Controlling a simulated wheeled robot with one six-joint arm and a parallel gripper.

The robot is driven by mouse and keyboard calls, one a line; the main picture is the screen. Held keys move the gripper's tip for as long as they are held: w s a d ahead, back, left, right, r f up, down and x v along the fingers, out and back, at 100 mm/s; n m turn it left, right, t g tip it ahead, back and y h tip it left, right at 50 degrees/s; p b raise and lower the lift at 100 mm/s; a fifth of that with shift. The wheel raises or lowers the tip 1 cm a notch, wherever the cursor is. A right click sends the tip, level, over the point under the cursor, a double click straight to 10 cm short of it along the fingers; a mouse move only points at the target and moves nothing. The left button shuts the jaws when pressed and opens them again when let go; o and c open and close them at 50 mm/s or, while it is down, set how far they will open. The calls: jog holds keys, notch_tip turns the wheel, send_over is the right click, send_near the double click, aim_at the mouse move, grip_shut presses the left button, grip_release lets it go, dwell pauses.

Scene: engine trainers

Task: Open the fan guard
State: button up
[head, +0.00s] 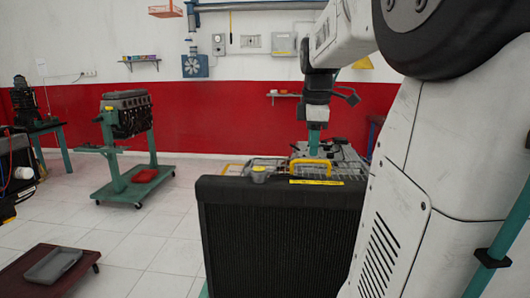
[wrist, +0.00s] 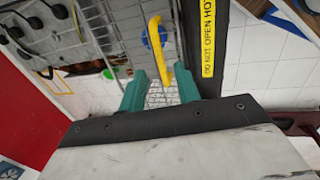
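The fan guard is a wire mesh (head: 276,162) behind the top of the black radiator (head: 280,230); it looks lowered and roughly level. Its yellow handle (head: 325,164) stands up from the mesh. In the wrist view, the handle (wrist: 157,42) reaches down between the two teal fingers of my gripper (wrist: 160,88), with mesh (wrist: 120,22) around it. My gripper (head: 314,145) points down at the handle in the head view. The fingers are apart, with gaps beside the handle. I cannot tell whether either finger touches it.
A yellow warning label (wrist: 208,38) runs along the radiator top, near the fingers. A radiator cap (head: 259,174) sits left of the handle. An engine on a green stand (head: 132,188) stands at the left, with a low red trolley (head: 30,285) in front. White floor lies between.

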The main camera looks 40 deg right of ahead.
aim_at(311, 161)
jog(key=shift+w+d+f, duration=0.15)
jog(key=shift+f, duration=0.75)
jog(key=shift+w+d+f, duration=0.1)
jog(key=shift+f, duration=0.75)
jog(key=shift+c, duration=0.3)
grip_shut()
jog(key=shift+r, duration=0.1)
